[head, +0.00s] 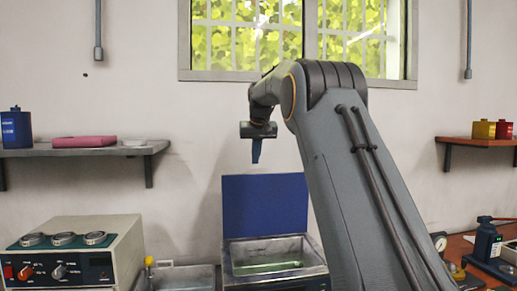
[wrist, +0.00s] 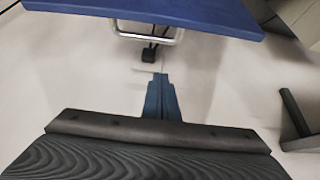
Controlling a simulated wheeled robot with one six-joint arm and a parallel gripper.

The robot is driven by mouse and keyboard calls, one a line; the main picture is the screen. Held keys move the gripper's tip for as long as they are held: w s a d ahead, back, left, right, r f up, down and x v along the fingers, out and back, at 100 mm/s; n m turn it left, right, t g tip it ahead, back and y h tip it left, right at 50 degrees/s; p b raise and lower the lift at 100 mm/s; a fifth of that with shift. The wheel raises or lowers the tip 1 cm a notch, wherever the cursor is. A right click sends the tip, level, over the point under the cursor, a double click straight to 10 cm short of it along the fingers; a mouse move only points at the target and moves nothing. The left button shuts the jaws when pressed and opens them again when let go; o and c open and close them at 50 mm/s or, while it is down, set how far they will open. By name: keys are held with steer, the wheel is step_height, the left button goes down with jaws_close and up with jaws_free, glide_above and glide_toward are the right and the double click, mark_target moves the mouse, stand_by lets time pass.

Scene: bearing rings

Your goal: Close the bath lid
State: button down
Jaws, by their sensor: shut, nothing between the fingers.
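The bath (head: 275,265) is a metal basin with greenish liquid inside, in the lower middle of the head view. Its blue lid (head: 265,205) stands open and upright at the back of the basin. In the wrist view the lid (wrist: 150,12) crosses the top, with a metal handle (wrist: 147,37) below its edge. My gripper (head: 256,152) points down above the lid in the head view, apart from it. In the wrist view my gripper's blue fingers (wrist: 161,85) are together and empty, a little short of the handle.
A grey machine (head: 75,252) with several metal rings on top stands at the left, with a metal tray (head: 180,277) between it and the bath. Shelves hang on the wall at left (head: 85,150) and right (head: 480,141). My arm hides the area right of the bath.

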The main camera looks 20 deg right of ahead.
steer(key=f, duration=0.1)
steer(key=s+f+p, duration=0.1)
steer(key=f+p, duration=0.1)
steer(key=f, duration=0.1)
steer(key=shift+s+a+f, duration=0.1)
steer(key=shift+s, duration=0.25)
steer(key=shift+s+f, duration=0.1)
steer(key=shift+s, duration=0.05)
stand_by(0.4)
